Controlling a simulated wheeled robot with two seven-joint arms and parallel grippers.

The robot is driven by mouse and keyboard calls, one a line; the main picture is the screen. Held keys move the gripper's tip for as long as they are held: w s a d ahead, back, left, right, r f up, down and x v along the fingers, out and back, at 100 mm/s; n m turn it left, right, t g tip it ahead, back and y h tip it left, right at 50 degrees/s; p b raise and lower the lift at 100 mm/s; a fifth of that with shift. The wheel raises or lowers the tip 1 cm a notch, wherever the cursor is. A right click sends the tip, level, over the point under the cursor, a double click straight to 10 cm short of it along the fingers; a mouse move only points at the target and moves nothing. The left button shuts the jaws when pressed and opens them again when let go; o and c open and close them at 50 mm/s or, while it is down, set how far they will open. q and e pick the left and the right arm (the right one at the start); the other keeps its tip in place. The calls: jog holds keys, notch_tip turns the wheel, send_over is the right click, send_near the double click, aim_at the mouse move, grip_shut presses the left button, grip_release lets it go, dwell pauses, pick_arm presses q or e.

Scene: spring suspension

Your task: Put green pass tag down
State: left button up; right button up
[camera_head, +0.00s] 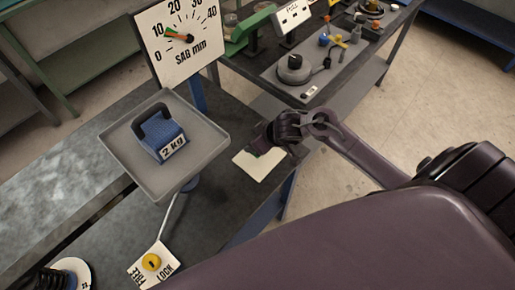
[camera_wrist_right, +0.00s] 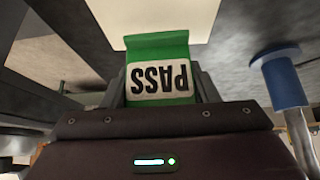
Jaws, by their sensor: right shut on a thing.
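The green pass tag (camera_wrist_right: 157,52) shows upside down in the right wrist view, its white label reading PASS. It sits between the fingers of my right gripper (camera_wrist_right: 160,88), which is shut on it. My left gripper is not in view.
A grey tray (camera_head: 118,160) holds a blue 2 kg weight (camera_head: 160,135), left of my right gripper. A FREE/LOCK plate (camera_head: 153,265) with a yellow knob is at the front.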

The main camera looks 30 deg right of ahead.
jog(key=shift+f, duration=1.95)
jog(key=shift+b, duration=0.3)
jog(key=shift+f, duration=0.2)
jog(key=o, duration=1)
jog(key=shift+r, duration=0.1)
jog(key=shift+r, duration=0.25)
jog(key=p+v, duration=0.2)
jog(key=v, duration=0.9)
jog(key=shift+s+d+r, duration=0.1)
jog(key=shift+s+r, duration=0.15)
jog(key=shift+r, duration=0.05)
